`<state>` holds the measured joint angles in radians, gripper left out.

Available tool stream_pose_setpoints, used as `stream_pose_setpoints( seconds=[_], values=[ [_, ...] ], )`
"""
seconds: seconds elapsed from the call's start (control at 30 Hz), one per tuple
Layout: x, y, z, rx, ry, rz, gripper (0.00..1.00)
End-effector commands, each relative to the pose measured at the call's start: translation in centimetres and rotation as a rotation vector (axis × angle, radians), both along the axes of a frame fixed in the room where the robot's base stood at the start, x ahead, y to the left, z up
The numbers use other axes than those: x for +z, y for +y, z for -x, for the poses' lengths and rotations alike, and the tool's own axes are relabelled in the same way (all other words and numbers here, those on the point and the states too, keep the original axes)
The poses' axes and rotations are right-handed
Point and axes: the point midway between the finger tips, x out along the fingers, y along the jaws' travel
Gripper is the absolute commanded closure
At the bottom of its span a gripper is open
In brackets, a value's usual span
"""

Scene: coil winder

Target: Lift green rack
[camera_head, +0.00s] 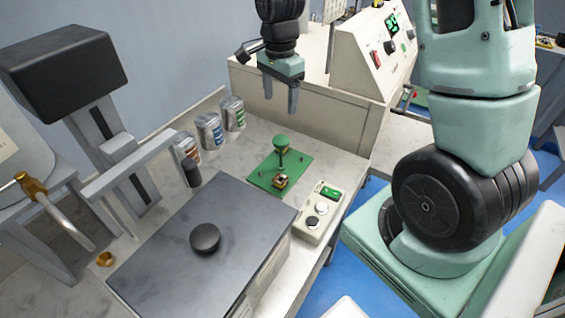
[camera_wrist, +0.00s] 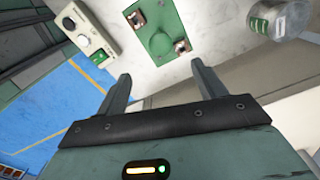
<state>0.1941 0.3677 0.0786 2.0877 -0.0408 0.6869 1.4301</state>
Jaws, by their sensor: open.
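The green rack (camera_head: 264,181) is a flat green plate lying on the bench. A post with a round green knob (camera_head: 281,142) rises from it, and a small copper-coloured coil (camera_head: 281,181) sits on its front part. In the wrist view the rack (camera_wrist: 158,18) shows from above, with the round knob (camera_wrist: 160,44) in the middle and copper-coloured coils on either side. My gripper (camera_head: 280,108) hangs above and beyond the rack, pointing down, open and empty. In the wrist view its fingers (camera_wrist: 158,82) are spread, apart from the rack, with the knob beyond their tips.
A control box (camera_head: 320,212) with buttons stands right of the rack. Several cans (camera_head: 209,131) line the left side. A dark plate with a black knob (camera_head: 205,238) is in front. A beige machine (camera_head: 375,45) stands behind.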

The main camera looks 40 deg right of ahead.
Motion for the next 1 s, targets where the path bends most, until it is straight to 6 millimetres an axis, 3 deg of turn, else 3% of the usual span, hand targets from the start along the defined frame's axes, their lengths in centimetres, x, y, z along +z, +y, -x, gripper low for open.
stream_pose_setpoints(
  seconds=[0.1,0.6,1.0],
  values=[
    [-1.3,-0.7,-0.1,-0.040,0.006,0.002,0.30],
    [-10.9,-0.6,0.0,-0.035,0.006,0.001,0.30],
    [-14.4,-0.9,0.4,-0.034,0.006,0.001,0.30]
  ],
)
